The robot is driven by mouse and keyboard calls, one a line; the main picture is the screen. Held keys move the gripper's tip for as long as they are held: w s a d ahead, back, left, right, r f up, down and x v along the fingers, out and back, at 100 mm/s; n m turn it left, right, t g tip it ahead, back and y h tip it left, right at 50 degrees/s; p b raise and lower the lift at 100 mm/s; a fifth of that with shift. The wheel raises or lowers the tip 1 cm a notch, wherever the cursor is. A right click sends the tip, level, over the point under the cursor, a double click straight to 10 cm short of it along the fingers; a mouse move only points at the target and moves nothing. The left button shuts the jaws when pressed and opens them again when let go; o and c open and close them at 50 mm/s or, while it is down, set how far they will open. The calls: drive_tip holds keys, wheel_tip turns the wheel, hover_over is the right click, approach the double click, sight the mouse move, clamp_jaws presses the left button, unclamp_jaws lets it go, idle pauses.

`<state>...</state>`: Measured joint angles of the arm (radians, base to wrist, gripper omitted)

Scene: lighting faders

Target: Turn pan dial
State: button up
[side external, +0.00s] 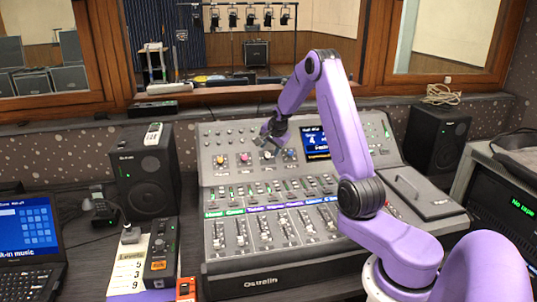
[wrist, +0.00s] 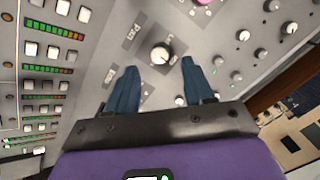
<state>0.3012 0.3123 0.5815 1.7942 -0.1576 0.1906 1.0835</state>
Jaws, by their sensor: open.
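A dial with a pale cap and dark skirt (wrist: 160,52) sits on the grey panel in the wrist view. In the side view my gripper (side external: 268,146) is over the upper panel of the mixing console (side external: 262,282), among the coloured knobs, and partly hides the dial there.
A pink knob (side external: 245,157) is left of my gripper, a blue-capped knob (side external: 290,154) right. A lit screen (side external: 315,143) is further right. Faders (side external: 264,232) fill the lower console. Speakers (side external: 145,172) flank it. Lit button rows (wrist: 42,90) lie left in the wrist view.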

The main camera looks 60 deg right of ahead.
sight(268, 155)
drive_tip(key=shift+x, duration=2.35)
clamp_jaws()
